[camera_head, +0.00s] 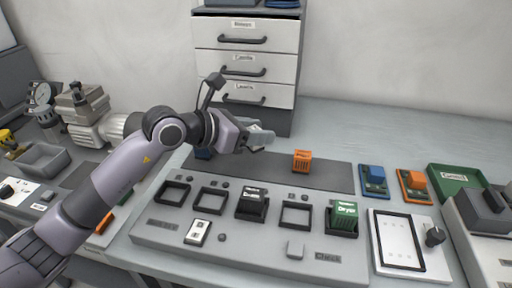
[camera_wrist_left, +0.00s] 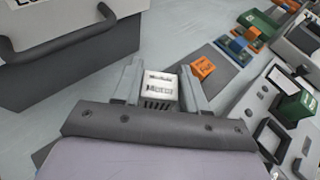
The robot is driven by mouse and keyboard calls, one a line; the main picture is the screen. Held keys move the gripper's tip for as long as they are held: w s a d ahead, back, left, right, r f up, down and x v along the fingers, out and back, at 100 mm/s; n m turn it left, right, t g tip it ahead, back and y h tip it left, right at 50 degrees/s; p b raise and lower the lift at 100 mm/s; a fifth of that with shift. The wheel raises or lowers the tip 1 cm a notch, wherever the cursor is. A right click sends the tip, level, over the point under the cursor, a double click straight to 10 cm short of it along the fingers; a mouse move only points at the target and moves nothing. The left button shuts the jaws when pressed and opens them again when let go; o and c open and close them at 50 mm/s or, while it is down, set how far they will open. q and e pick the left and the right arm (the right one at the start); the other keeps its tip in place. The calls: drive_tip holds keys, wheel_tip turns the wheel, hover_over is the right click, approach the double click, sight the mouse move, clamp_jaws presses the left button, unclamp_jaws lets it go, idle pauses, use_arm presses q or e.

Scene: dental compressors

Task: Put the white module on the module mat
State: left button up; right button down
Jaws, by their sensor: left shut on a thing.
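My left gripper (camera_head: 262,137) is shut on the white module (camera_wrist_left: 160,88), which shows between its two fingers (camera_wrist_left: 162,85) with its lettered face toward the wrist camera. In the head view the fingers mostly hide the module. The gripper is over the back edge of the dark grey module mat (camera_head: 335,176); I cannot tell the exact height. An orange module (camera_head: 302,161) stands on the mat, right of the gripper; it also shows in the left wrist view (camera_wrist_left: 203,67). My right gripper is not in view.
The panel (camera_head: 260,248) in front of the mat has open square frames, a black module (camera_head: 252,204) and a green module (camera_head: 343,218). A drawer cabinet (camera_head: 245,65) stands behind the gripper. A green tray (camera_head: 446,176) is at the right. The mat's right part is clear.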

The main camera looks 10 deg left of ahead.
sight(256, 149)
use_arm(q)
drive_tip(key=shift+f, duration=2.1)
drive_tip(key=shift+f+b, duration=0.2)
drive_tip(key=shift+b, duration=0.1)
drive_tip(key=o, duration=1.1)
drive_tip(key=shift+c, duration=0.2)
